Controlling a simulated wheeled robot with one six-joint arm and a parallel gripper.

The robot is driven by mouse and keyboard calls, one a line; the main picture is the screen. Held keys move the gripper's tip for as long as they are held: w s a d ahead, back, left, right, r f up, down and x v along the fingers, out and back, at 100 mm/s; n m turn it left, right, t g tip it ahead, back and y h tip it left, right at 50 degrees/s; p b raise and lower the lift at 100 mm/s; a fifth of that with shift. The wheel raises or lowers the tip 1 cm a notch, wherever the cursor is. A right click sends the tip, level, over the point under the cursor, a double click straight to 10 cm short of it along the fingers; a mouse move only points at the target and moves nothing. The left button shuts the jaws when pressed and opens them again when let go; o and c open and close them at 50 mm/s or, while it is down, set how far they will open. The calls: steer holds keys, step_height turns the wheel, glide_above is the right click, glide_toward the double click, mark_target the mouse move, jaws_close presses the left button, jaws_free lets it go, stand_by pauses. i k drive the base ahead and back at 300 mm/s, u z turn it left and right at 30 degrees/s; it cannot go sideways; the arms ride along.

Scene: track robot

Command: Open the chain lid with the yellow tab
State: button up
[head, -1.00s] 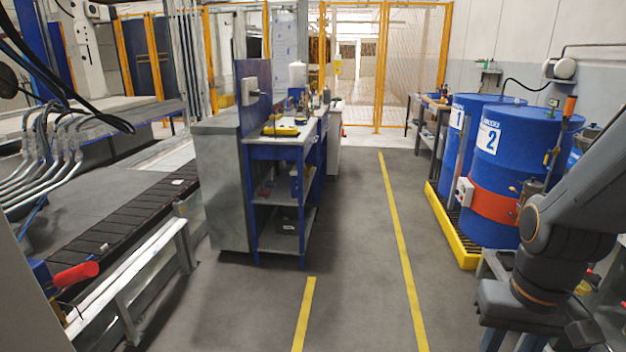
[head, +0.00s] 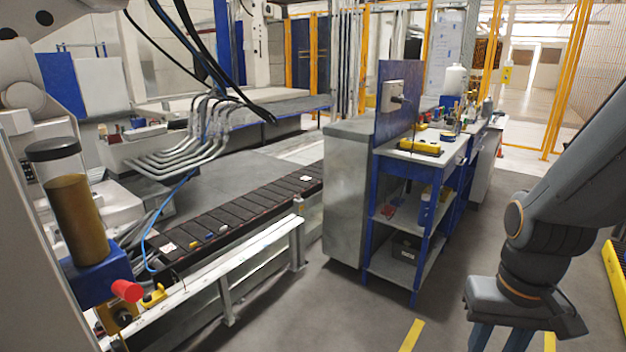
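A black slatted chain (head: 262,203) runs along the machine bed from the lower left to the middle. Near its close end, a small yellow tab (head: 193,244) shows on one of the dark lids, which looks flat and closed at this size. A blue spot lies just right of it and pale spots lie nearby. My gripper (head: 502,342) hangs at the lower right, well apart from the chain, with floor and a workbench between them. Its fingers point down and the tips are cut off by the picture edge, so I cannot tell their opening.
A white rail (head: 235,265) on posts runs along the chain's near side. A grey cabinet (head: 345,200) and a blue workbench (head: 405,225) stand at the chain's far end. A blue block with a red knob (head: 127,291) is at the lower left. Grey floor lies clear before the bench.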

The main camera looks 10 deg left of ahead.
mark_target(179, 237)
steer(key=u, duration=1.05)
steer(key=i, duration=2.95)
steer(key=u, duration=0.6)
